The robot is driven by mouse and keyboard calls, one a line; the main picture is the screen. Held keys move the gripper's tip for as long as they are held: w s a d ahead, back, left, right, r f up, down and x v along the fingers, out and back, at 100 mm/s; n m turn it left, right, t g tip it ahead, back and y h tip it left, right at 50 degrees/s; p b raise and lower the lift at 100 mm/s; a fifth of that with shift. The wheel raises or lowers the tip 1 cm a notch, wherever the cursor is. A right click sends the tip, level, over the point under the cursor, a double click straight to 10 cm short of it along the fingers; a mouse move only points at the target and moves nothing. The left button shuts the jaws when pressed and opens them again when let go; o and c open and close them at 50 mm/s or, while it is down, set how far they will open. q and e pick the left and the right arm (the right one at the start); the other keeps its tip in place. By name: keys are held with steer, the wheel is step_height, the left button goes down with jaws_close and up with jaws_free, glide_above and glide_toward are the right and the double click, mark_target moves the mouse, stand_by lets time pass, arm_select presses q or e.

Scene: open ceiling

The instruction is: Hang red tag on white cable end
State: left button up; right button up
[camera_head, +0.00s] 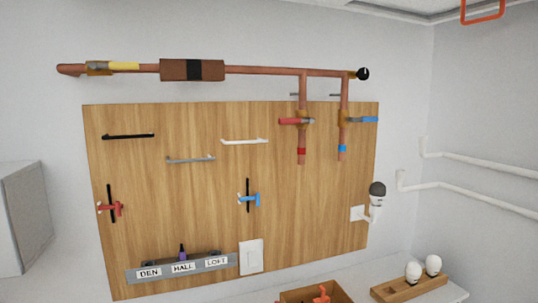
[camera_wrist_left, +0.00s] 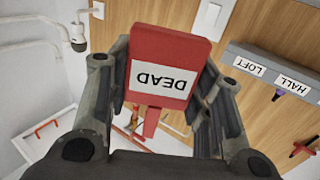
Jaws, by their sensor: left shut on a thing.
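My left gripper (camera_wrist_left: 163,92) shows in the left wrist view, shut on a red tag (camera_wrist_left: 172,45) with a white label reading DEAD. The label appears upside down there, and the tag is held between the two fingers. Neither gripper shows in the head view. On the wooden board in the head view, a white bar with bent ends (camera_head: 244,141) sits right of a grey bar (camera_head: 190,159) and a black bar (camera_head: 128,136). The white bar may be the white cable end; I cannot tell for sure. It carries no tag.
The wooden board (camera_head: 210,225) has copper pipes with valves (camera_head: 302,140) on its right. A grey labelled rail (camera_head: 214,265) and a white switch (camera_head: 251,257) are at its bottom. A wooden holder with white bulbs (camera_head: 405,290) stands at lower right. White pipes (camera_head: 480,165) line the right wall.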

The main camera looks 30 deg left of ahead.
arm_select(q)
steer(key=w+a+r+n+g+y+p, duration=0.1)
steer(key=w+a+r+n+y+p, duration=0.1)
steer(key=r, duration=0.8)
steer(key=w+a+r+n+g+y+p, duration=0.2)
steer(key=w+a+r+y+p, duration=0.1)
steer(key=r, duration=0.8)
steer(key=w+a+r+n+g+y+p, duration=0.1)
steer(key=w+a+r+g+y+p, duration=0.1)
steer(key=w+r, duration=0.4)
step_height(320, 180, up, 5)
steer(key=shift+a+r+n+y, duration=0.15)
steer(key=shift+a+n+y, duration=0.2)
steer(key=shift+a, duration=0.55)
steer(key=shift+x, duration=6.9)
steer(key=shift+s+a, duration=0.1)
steer(key=shift+a, duration=0.05)
